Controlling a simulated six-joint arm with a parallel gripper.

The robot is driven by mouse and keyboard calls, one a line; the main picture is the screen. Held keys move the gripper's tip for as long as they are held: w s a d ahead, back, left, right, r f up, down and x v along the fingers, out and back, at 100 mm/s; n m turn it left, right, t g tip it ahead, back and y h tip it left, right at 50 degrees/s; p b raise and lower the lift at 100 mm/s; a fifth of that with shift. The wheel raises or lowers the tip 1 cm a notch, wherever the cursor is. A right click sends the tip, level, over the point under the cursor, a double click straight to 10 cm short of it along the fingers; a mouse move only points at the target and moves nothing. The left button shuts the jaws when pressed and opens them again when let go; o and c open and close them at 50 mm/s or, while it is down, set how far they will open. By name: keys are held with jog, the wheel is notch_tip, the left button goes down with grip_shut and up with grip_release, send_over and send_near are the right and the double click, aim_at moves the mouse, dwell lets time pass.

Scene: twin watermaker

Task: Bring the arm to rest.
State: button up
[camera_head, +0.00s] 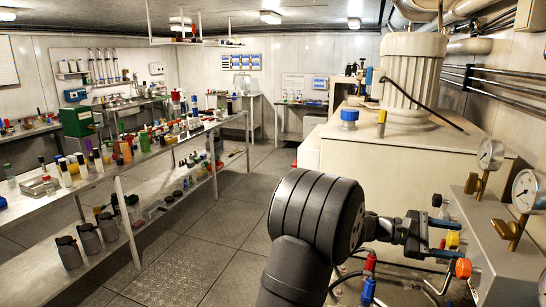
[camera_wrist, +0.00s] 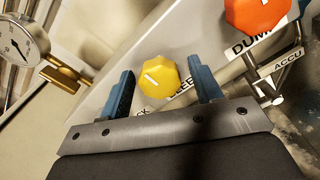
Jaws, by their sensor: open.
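My gripper (camera_head: 440,238) is at the lower right in the head view, close in front of the sloped grey valve panel (camera_head: 505,255). In the wrist view my gripper (camera_wrist: 163,84) is open, with two blue fingers spread apart and nothing held. A yellow knob (camera_wrist: 159,75) shows between the fingers, with a gap on each side. I cannot tell how far beyond the fingertips it lies. The yellow knob also shows in the head view (camera_head: 453,239), beside the gripper.
An orange-red knob (camera_wrist: 255,14) sits right of the yellow one. Gauges (camera_head: 490,154) (camera_head: 527,190) stand on the panel. Red (camera_head: 370,262) and blue (camera_head: 368,291) hose fittings are below my arm. A white housing (camera_head: 400,155) stands behind. A cluttered bench (camera_head: 150,165) stands left; open floor lies between.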

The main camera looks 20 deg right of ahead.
jog(key=shift+n, duration=0.9)
jog(key=o, duration=0.9)
jog(key=shift+w+a+f+m+t+y, duration=0.1)
jog(key=shift+a+f+m+t+y, duration=0.1)
jog(key=shift+f+m+t+y, duration=0.3)
jog(key=w+a+f+m+t+y, duration=0.5)
jog(key=w+f+m+t+y, duration=0.25)
jog(key=w+f, duration=0.25)
jog(key=w+a+r+m+t+y, duration=0.25)
jog(key=w+m+t, duration=0.45)
jog(key=w, duration=0.7)
jog(key=w+d+f+n, duration=0.1)
jog(key=w+f, duration=0.2)
jog(key=f, duration=0.6)
jog(key=shift+d+h, duration=0.3)
jog(key=shift+d, duration=0.05)
